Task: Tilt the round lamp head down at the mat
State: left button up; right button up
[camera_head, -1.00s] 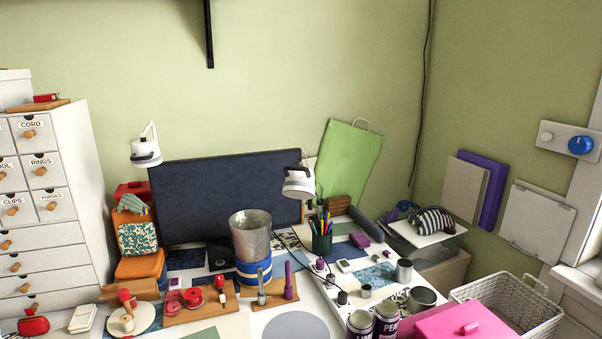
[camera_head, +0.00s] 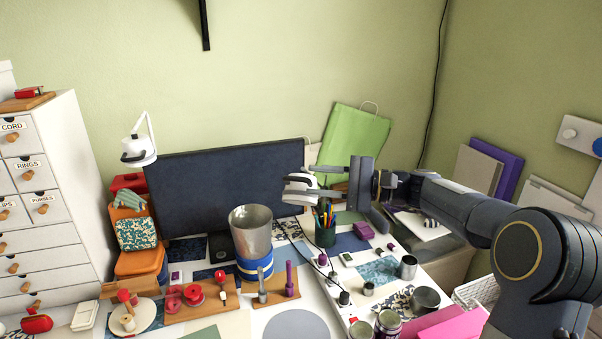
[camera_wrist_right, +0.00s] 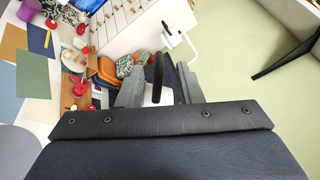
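A white lamp head (camera_head: 297,195) with a dark bar stands in front of the dark panel, above the pencil cup. My right gripper (camera_head: 318,181) reaches it from the right, one finger above the other, with the fingers apart at the head's right side. In the right wrist view the dark bar (camera_wrist_right: 157,78) and part of the white head lie between the spread fingers; contact is not clear. A second white lamp head (camera_head: 138,150) is at the left. A grey round mat (camera_head: 296,326) lies at the table's front, beside a green mat (camera_head: 203,334). My left gripper is out of view.
The pencil cup (camera_head: 325,235) stands just below the lamp head and my gripper. A metal bucket (camera_head: 251,228) stands to the left. Wooden tool stands, jars and small items crowd the table. A pink box (camera_head: 455,325) is at the front right.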

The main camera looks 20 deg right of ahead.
aim_at(298, 178)
jog(key=p+x, duration=0.1)
jog(key=x, duration=0.4)
jog(key=shift+a, duration=0.1)
grip_shut()
